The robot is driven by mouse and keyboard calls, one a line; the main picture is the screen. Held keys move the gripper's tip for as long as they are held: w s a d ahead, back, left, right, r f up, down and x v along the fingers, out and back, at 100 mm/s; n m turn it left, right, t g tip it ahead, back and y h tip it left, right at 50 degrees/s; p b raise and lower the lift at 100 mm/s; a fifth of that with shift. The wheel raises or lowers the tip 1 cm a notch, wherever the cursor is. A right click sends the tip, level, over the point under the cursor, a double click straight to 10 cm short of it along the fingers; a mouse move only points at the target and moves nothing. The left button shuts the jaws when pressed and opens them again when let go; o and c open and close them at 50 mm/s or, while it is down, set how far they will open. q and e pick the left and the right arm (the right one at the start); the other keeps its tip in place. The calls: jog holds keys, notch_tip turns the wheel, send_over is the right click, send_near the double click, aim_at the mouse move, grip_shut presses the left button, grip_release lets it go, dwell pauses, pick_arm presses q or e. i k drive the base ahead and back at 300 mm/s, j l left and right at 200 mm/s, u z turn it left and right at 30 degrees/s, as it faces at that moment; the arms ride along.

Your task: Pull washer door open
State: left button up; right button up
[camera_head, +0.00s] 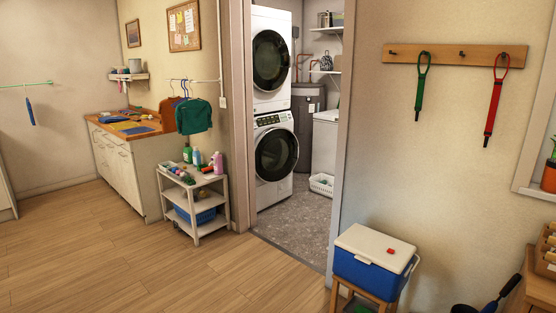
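The washer (266,189) is the lower white machine of a stacked pair, seen through a doorway in the middle of the head view. Its round dark door (277,155) faces the room and looks closed. A dryer (259,23) with a similar round dark door sits on top of it. The washer's lower left side is partly hidden by the doorway edge. Neither of my grippers shows in this view, and nothing touches the washer door.
A white cart (206,219) with bottles stands left of the doorway. A blue cooler (363,275) on a wooden stool (342,289) stands right of it. A white basket (321,184) sits inside, right of the washer. The wooden floor (150,265) before the doorway is clear.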

aim_at(277, 151)
jog(key=i+l, duration=0.1)
jog(key=i, duration=0.75)
jog(key=i+u, duration=0.1)
jog(key=i, duration=0.7)
jog(key=i+u, duration=0.25)
jog(key=i, duration=0.7)
jog(key=i+u, duration=0.3)
jog(key=i, duration=0.65)
